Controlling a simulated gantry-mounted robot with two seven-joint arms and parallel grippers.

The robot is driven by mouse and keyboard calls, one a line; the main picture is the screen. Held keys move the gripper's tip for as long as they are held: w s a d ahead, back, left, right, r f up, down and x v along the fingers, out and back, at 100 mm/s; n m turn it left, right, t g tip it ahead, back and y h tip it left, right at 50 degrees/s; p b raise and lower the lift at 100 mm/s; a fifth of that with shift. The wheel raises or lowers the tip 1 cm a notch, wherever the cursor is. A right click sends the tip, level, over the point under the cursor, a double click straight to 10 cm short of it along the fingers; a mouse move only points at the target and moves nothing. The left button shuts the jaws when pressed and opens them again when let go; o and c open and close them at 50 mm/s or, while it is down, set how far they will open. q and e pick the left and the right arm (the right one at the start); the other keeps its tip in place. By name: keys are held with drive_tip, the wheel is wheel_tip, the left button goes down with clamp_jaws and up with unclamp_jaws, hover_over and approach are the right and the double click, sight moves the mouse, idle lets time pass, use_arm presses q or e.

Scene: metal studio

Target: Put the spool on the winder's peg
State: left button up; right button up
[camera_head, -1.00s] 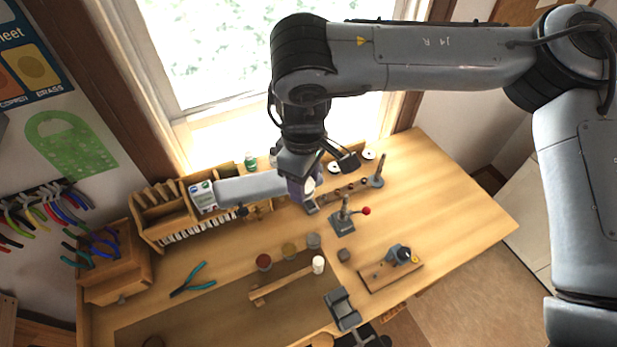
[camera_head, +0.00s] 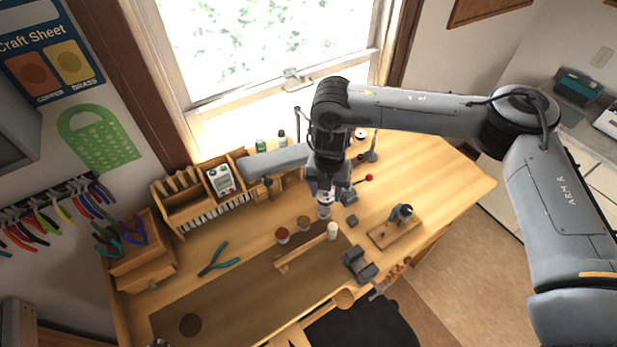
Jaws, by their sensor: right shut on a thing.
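My right gripper (camera_head: 324,189) points down over the middle of the workbench. It is shut on a small, pale and purplish piece, apparently the spool (camera_head: 325,199), mostly hidden by the fingers. Below it, almost in line in this view, is a small grey jar (camera_head: 323,212). I cannot tell the gap between them. A wooden base with a dark upright device, apparently the winder (camera_head: 390,234), stands to the right and nearer the front edge. The spool is apart from it. Its peg is too small to make out. My left gripper is not in clear view.
A steel block (camera_head: 349,197) with a red-knobbed lever (camera_head: 369,177) stands right of my gripper. A mallet (camera_head: 305,250) and teal pliers (camera_head: 219,260) lie in front and left. Bench right of the winder is clear.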

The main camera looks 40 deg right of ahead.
drive_tip(key=s+d+f+n, duration=0.1)
drive_tip(key=s+d+f, duration=0.2)
drive_tip(key=d+f, duration=0.1)
drive_tip(key=s+d+f+n, duration=0.1)
drive_tip(key=s+d+f, duration=0.3)
drive_tip(key=d, duration=0.2)
drive_tip(key=s+d+f+n+p, duration=0.1)
drive_tip(key=s+d+f, duration=0.3)
drive_tip(key=d, duration=0.1)
drive_tip(key=shift+s+d, duration=0.2)
drive_tip(key=shift+s, duration=0.05)
wheel_tip(320, 180, down, 2)
drive_tip(key=shift+f+b, duration=0.2)
drive_tip(key=shift+b, duration=0.9)
drive_tip(key=shift+f+b, duration=0.85)
drive_tip(key=shift+f, duration=0.05)
